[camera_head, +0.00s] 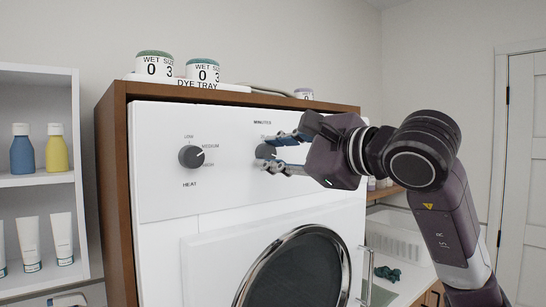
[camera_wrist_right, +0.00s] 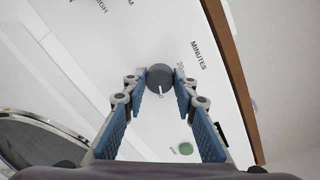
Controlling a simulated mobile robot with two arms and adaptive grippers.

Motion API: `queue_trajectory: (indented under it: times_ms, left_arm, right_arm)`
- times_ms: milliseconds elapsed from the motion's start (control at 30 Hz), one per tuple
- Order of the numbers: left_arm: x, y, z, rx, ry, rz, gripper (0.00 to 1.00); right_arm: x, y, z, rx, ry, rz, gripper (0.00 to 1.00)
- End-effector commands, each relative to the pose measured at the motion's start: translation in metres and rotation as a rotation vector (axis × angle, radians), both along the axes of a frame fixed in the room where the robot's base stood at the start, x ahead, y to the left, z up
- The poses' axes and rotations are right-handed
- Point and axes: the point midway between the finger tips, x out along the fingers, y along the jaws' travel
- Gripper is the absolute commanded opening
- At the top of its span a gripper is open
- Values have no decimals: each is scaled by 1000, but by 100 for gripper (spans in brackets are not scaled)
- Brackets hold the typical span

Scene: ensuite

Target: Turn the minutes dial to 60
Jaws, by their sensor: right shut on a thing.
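The minutes dial (camera_wrist_right: 160,76) is a dark grey round knob on the white front panel, below the word MINUTES (camera_head: 262,122). In the head view the dial (camera_head: 263,151) is partly covered by the fingers of the right gripper (camera_head: 276,154). A "20" shows beside the dial; the other numbers are hidden or unreadable. My left gripper is not in view.
The heat dial (camera_head: 191,156) is on the same panel to the left. A round dark door (camera_head: 296,275) is below. A green button (camera_wrist_right: 186,148) shows in the wrist view. Jars (camera_head: 202,71) stand on top. A shelf with bottles (camera_head: 57,150) is at left.

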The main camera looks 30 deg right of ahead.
Motion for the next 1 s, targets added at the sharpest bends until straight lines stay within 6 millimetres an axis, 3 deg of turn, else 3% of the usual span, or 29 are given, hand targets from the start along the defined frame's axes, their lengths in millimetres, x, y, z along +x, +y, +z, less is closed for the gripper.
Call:
queue_trajectory:
  times_ms: [333, 900, 933, 1000]
  left_arm:
    - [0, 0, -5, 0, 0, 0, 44]
    - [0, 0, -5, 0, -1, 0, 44]
    - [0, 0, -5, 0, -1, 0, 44]
    - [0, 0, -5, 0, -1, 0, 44]
  right_arm:
    - [1, 0, -3, 146, 19, 0, 2]
    - [1, 0, -4, 172, 25, 0, 2]
    - [1, 0, -4, 172, 24, 1, 29]
    - [1, 0, -4, 172, 23, 1, 37]
